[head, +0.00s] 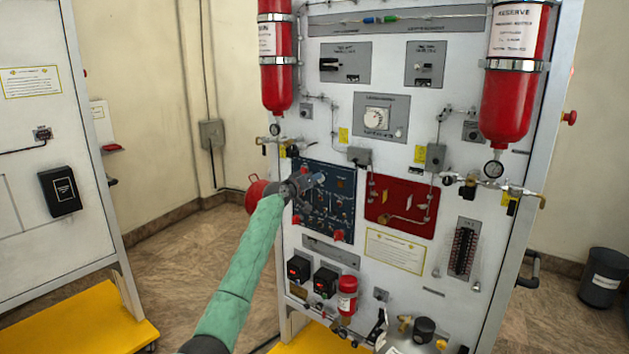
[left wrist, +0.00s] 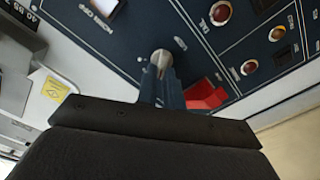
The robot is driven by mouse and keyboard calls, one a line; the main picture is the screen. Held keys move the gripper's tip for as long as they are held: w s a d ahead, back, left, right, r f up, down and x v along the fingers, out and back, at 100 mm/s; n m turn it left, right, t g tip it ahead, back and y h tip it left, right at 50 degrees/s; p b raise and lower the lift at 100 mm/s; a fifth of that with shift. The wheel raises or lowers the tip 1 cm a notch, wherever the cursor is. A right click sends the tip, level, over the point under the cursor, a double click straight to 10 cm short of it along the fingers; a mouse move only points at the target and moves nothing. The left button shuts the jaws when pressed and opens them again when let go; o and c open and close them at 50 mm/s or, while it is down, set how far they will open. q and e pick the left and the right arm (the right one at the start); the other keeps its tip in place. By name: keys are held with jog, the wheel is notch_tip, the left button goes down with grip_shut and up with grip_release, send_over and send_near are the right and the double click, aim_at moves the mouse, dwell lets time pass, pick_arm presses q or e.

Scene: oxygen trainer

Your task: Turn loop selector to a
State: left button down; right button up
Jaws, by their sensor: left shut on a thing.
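The dark blue control panel (head: 342,222) is on the left part of the white trainer board. My left gripper (head: 314,182) reaches its upper half from the left and hides part of it. In the left wrist view the fingers (left wrist: 164,84) are shut on a small silver knob, the loop selector (left wrist: 160,57), which stands out from the panel. The fingers hide most of the knob, so I cannot tell which mark it points to. The lettering beside it is upside down and hard to read. My right gripper is not in view.
A red guarded switch (left wrist: 207,96) sits right beside the fingers. Red lamps (left wrist: 220,13) line the panel. A red panel (head: 400,207) is to the right, with red cylinders (head: 513,95) above. Black boxes (head: 299,268) are below the blue panel.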

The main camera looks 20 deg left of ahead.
pick_arm(q)
jog(key=shift+a+f+n, duration=0.1)
jog(key=shift+a+n, duration=0.05)
jog(key=shift+n, duration=1.15)
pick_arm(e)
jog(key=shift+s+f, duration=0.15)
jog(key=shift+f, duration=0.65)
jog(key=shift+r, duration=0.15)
pick_arm(q)
jog(key=c, duration=1.5)
grip_release()
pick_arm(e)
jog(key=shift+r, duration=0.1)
